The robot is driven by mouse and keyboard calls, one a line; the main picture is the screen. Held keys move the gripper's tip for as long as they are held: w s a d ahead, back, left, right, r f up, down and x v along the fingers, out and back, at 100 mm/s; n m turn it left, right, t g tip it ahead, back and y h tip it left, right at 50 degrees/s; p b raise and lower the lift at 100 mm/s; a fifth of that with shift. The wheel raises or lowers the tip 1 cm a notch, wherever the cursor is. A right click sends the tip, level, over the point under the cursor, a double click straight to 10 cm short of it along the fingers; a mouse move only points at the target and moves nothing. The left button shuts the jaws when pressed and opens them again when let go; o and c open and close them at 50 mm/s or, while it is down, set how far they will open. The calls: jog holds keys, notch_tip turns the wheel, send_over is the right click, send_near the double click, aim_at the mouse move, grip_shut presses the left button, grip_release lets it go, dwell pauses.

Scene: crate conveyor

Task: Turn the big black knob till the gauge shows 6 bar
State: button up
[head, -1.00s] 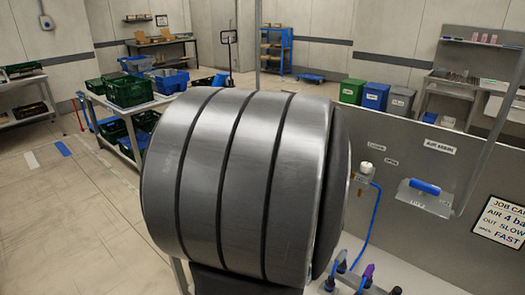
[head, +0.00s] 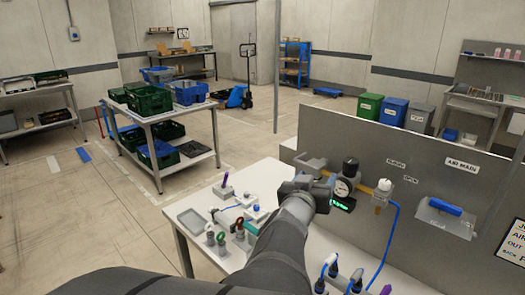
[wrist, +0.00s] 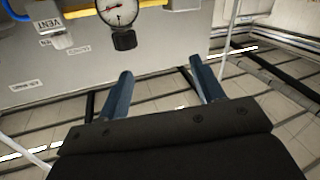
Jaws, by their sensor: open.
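The big black knob (head: 350,164) sits on top of the regulator on the grey panel in the head view. The round white gauge (head: 342,187) is just below it, partly hidden by my gripper. In the wrist view, which is upside down, the knob (wrist: 123,40) shows below the gauge (wrist: 118,12). The gauge has a red needle, but its reading is too small to tell. My gripper (wrist: 160,72) is open and empty, its two blue fingers apart, with the knob off to the left of them. In the head view my gripper (head: 327,182) is left of the knob, apart from it.
A yellow pipe (head: 365,188) and a valve with a blue hose (head: 395,225) are right of the gauge. The white bench (head: 265,180) holds a grey tray (head: 198,221) and several small fittings. A blue-handled holder (head: 445,215) is farther right.

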jog(key=w+a+f+n+g+y, duration=0.2)
jog(key=w+a+n+y, duration=0.4)
jog(key=w+n, duration=0.5)
jog(key=shift+w+a+n+g, duration=0.3)
jog(key=shift+a+n+g, duration=0.45)
jog(key=shift+n, duration=1.75)
jog(key=s+d+m+t+h, duration=0.1)
jog(key=s+d+m+h, duration=0.3)
jog(key=s+m, duration=0.3)
jog(key=s+d+r+m+t+h, duration=0.1)
jog(key=s+d+m+h, duration=0.3)
jog(key=s+m, duration=0.4)
jog(key=shift+d+r+m+t+h, duration=0.3)
jog(key=shift+d+m, duration=0.6)
jog(key=shift+m, duration=1.3)
